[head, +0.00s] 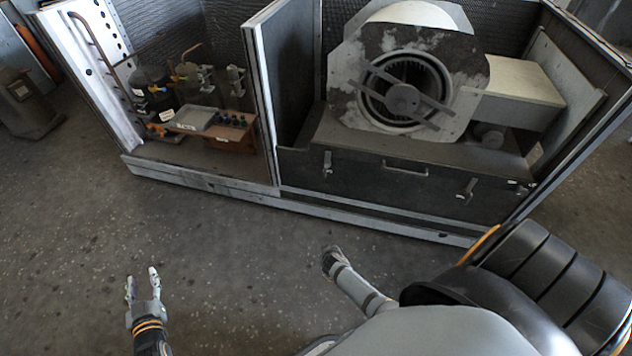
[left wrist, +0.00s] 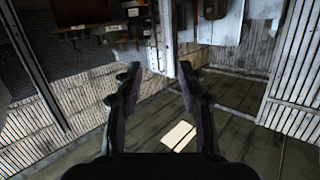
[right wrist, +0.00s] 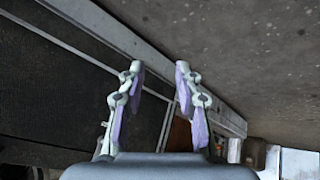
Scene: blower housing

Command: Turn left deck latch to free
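The left deck latch (head: 327,163) is a small metal latch upright on the dark front panel (head: 365,181) below the blower. A second latch (head: 467,190) sits farther right on this panel, slightly tilted. My left gripper (head: 142,283) is over the floor at lower left, away from the housing. Its fingers are apart and empty in the left wrist view (left wrist: 158,70). My right gripper (head: 330,259) is in front of the housing, below the left latch in the picture and apart from it. Its fingers are apart and empty in the right wrist view (right wrist: 156,68).
The blower (head: 403,99) stands on the deck above the panel. A handle (head: 405,168) lies between the latches. A divider post (head: 266,105) separates the left bay with its compressor (head: 152,88). The base rail (head: 350,216) juts out below; open floor (head: 235,240) lies in front.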

